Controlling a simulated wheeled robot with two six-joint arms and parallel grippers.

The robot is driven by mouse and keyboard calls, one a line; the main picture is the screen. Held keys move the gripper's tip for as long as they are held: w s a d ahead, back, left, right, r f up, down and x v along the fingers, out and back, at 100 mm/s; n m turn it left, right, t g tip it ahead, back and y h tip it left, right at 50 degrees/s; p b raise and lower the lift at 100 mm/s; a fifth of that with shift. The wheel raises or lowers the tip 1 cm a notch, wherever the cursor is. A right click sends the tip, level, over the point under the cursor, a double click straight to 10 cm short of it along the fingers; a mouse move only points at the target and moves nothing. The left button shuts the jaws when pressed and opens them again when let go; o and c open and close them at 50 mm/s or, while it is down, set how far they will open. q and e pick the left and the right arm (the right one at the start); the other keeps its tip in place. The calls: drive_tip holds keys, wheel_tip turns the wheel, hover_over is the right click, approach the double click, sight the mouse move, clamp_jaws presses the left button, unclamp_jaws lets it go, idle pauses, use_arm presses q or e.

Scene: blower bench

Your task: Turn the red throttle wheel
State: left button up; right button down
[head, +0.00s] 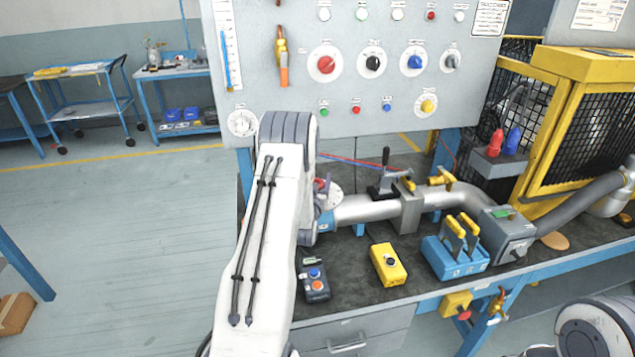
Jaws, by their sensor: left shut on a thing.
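My left arm reaches up in front of the panel and bends down to the left end of the grey pipe (370,208). My left gripper (318,198) is there, mostly hidden behind my own arm, shut on what seems to be the red throttle wheel (320,184). Only a small red part of the wheel shows, next to a pale round flange (332,197); how far it is turned cannot be seen. My right gripper is not in view.
The panel (290,110) with several coloured knobs stands behind the bench. On the bench are a black button box (314,285), a yellow box (388,265) and a blue lever block (455,258). A clamp (385,180) stands by the pipe. A yellow cage (560,120) is at right.

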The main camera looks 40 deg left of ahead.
use_arm(q)
drive_tip(key=o, duration=1.4)
drive_tip(key=b+v, duration=0.2)
drive_tip(key=v, duration=0.7)
drive_tip(key=shift+s+d+f+b, duration=0.1)
drive_tip(key=shift+s+f+b, duration=0.1)
drive_tip(key=shift+b, duration=0.15)
drive_tip(key=shift+s+d+r, duration=0.15)
drive_tip(key=shift+s+d, duration=0.1)
drive_tip(key=shift+s, duration=0.2)
